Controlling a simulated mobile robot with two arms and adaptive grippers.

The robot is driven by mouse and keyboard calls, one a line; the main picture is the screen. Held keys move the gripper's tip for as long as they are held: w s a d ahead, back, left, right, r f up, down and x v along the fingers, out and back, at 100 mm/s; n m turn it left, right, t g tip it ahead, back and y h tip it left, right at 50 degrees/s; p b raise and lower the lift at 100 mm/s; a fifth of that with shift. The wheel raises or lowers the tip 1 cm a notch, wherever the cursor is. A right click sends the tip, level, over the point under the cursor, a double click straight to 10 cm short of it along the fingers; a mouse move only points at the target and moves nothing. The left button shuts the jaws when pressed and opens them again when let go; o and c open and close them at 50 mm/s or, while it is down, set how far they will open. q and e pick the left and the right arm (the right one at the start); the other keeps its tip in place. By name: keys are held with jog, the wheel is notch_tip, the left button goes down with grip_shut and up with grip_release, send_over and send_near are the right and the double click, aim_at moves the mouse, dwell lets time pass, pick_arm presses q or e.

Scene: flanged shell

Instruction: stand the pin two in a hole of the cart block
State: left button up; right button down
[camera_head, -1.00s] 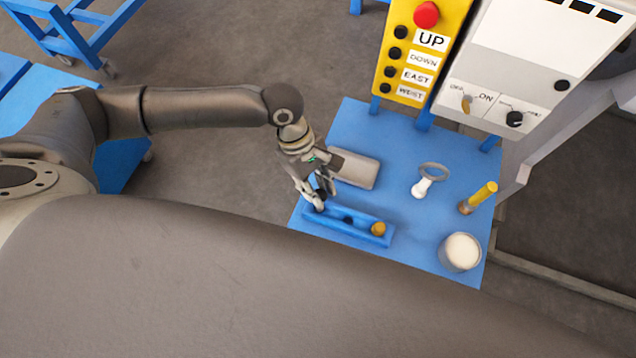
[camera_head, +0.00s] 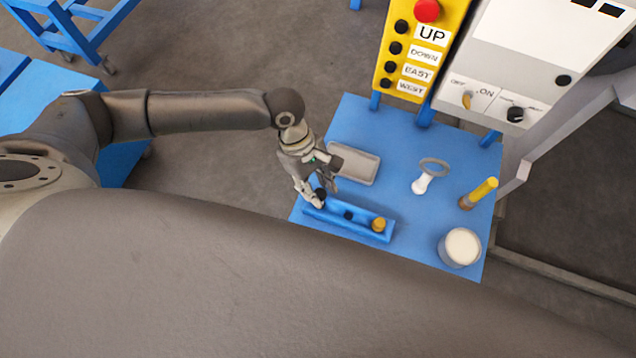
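The blue cart block (camera_head: 360,224) lies along the near left edge of the blue cart top. A pin with an orange-yellow top (camera_head: 379,225) stands at its right end. A dark hole (camera_head: 348,215) shows near its middle. My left gripper (camera_head: 324,192) is over the block's left end with its fingers spread. A small dark piece (camera_head: 321,193), which looks like the top of a pin, shows between the fingers at that end. The fingers partly hide it, and I cannot tell how deep it sits. My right gripper is not in view.
On the cart top (camera_head: 400,212) are a grey tray (camera_head: 354,165), a grey ring with a white handle (camera_head: 425,177), a yellow-handled tool (camera_head: 480,192) and a white-topped cup (camera_head: 461,247). A yellow button panel (camera_head: 411,60) and a white control box (camera_head: 520,65) stand behind.

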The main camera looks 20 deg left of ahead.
pick_arm(q)
jog(key=shift+o, duration=1.2)
jog(key=v, duration=1.2)
